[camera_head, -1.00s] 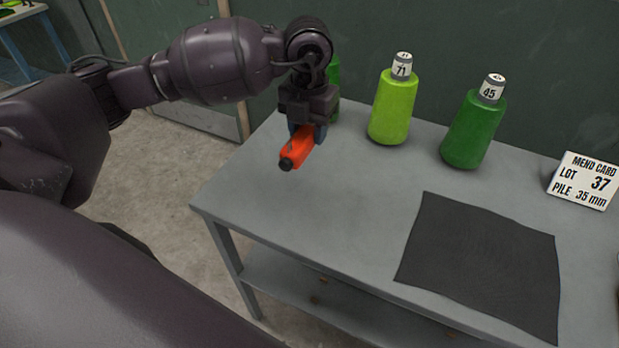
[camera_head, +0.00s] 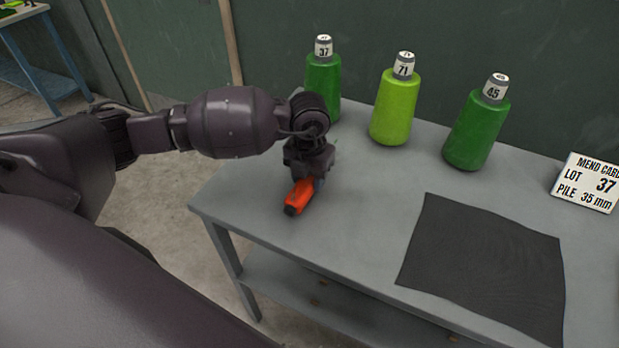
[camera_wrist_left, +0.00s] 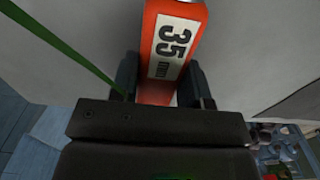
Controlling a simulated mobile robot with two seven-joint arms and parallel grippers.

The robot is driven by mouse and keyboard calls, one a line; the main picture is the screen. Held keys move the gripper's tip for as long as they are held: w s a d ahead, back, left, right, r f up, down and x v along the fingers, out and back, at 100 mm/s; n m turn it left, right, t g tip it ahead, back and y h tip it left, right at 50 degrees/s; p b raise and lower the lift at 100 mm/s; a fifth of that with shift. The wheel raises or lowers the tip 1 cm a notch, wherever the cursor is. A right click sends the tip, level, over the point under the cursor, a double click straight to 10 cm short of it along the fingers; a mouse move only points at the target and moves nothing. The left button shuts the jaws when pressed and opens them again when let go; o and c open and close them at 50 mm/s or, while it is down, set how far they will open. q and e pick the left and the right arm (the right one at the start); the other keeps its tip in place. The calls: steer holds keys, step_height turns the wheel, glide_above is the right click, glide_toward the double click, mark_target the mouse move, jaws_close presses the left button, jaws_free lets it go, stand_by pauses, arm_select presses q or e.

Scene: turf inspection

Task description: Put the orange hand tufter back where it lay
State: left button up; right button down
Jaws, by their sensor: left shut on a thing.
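The orange hand tufter (camera_head: 300,195) has a dark end that points toward the front of the grey table (camera_head: 370,215). My left gripper (camera_head: 313,181) is shut on it, over the table's left part. I cannot tell whether the tufter touches the tabletop. In the left wrist view the tufter (camera_wrist_left: 180,14) runs between the two fingers, with a white label reading 35. A green strand (camera_wrist_left: 60,45) runs at its left there. My right gripper is not in view.
Dark green cone 37 (camera_head: 323,80), lime cone 71 (camera_head: 393,108) and green cone 45 (camera_head: 475,132) stand along the back. A dark mat (camera_head: 485,270) lies at the front right. A mend card (camera_head: 588,183) reads lot 37, pile 35 mm. The table's left front is clear.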

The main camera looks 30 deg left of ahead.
arm_select(q)
steer(key=shift+f, duration=0.25)
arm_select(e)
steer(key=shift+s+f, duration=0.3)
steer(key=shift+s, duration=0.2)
arm_select(q)
steer(key=shift+f, duration=0.1)
steer(key=o, duration=0.8)
steer(key=shift+c, duration=0.2)
steer(key=o, duration=0.3)
steer(key=shift+o, duration=0.2)
steer(key=shift+r, duration=0.3)
step_height(320, 180, up, 12)
steer(key=shift+f+p, duration=0.2)
steer(key=shift+p, duration=0.1)
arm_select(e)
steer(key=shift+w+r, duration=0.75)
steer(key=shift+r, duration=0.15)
